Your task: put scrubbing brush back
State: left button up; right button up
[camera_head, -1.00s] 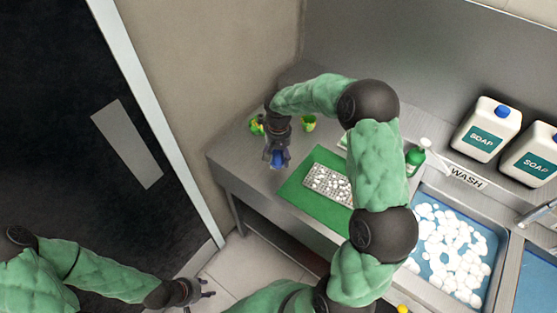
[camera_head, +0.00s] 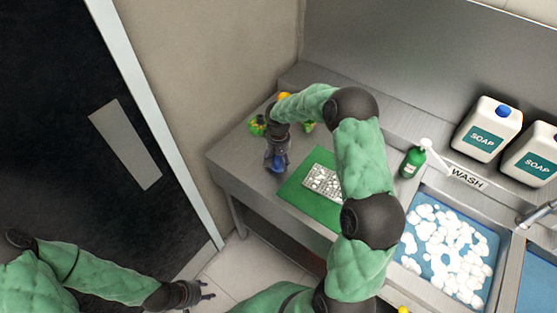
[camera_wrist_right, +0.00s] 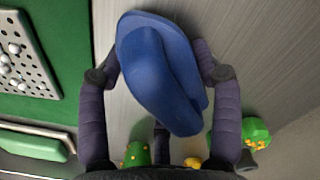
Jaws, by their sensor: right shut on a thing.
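The scrubbing brush (camera_wrist_right: 160,75) shows in the right wrist view as a blue rounded body between my right gripper's fingers. My right gripper (camera_wrist_right: 160,70) is shut on it, one finger on each side. In the head view my right gripper (camera_head: 275,163) is over the left part of the steel counter, left of the green mat, with a bit of the blue brush (camera_head: 279,162) showing. Whether the brush touches the counter is not clear. My left gripper (camera_head: 198,293) is low at the bottom left, away from the counter; its fingers are too small to judge.
A green mat (camera_head: 300,203) with a perforated metal tray (camera_head: 323,182) lies right of my right gripper. Green-yellow items (camera_head: 257,126) stand behind it. A green bottle (camera_head: 412,161), a foamy sink (camera_head: 445,240) and soap jugs (camera_head: 487,128) are further right.

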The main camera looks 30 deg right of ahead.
jog(key=shift+f, duration=0.15)
jog(key=o, duration=1.5)
jog(key=shift+c, duration=0.2)
jog(key=shift+r, duration=0.5)
notch_tip(320, 180, up, 11)
jog(key=shift+w+r+p, duration=0.15)
jog(key=shift+r+p, duration=0.05)
jog(key=shift+p, duration=0.55)
